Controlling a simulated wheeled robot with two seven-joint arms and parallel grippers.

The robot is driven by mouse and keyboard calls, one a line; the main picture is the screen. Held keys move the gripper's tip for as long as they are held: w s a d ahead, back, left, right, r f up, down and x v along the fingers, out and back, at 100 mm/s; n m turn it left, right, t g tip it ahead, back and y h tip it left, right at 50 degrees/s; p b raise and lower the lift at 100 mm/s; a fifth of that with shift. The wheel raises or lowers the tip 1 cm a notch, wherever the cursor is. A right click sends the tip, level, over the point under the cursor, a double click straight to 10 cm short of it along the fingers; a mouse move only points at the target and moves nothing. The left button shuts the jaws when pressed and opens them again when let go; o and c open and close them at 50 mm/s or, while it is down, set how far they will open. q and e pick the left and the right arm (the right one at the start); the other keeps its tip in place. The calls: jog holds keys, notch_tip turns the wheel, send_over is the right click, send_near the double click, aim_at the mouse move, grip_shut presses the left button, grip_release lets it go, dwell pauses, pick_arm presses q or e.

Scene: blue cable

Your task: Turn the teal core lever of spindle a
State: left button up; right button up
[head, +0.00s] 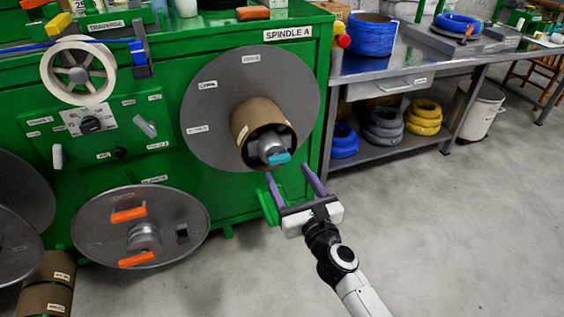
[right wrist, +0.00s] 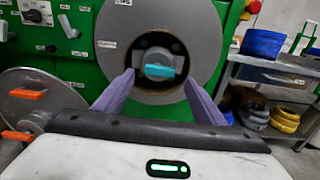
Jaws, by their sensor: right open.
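The teal core lever (head: 278,159) sits at the centre of spindle a, inside the open end of a brown cardboard core (head: 257,116) in front of a large grey disc (head: 218,92). The lever lies nearly level, and it also shows in the right wrist view (right wrist: 160,71). My right gripper (head: 289,178) is open and empty, just below and in front of the lever, with its purple fingers apart. In the right wrist view the fingers point toward the core, and the lever appears between and beyond them. My left gripper is not in view.
A grey disc with orange levers (head: 131,213) stands at lower left. A green handle (head: 268,206) is close to the right gripper's left finger. A workbench with cable coils (head: 424,117) stands at right. The floor (head: 450,230) at right is clear.

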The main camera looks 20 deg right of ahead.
aim_at(281, 161)
jog(key=w, duration=0.5)
jog(key=shift+w+a+b, duration=0.1)
jog(key=shift+w+b, duration=0.25)
jog(key=shift+b, duration=0.05)
jog(key=c, duration=1.1)
jog(key=shift+o, duration=0.2)
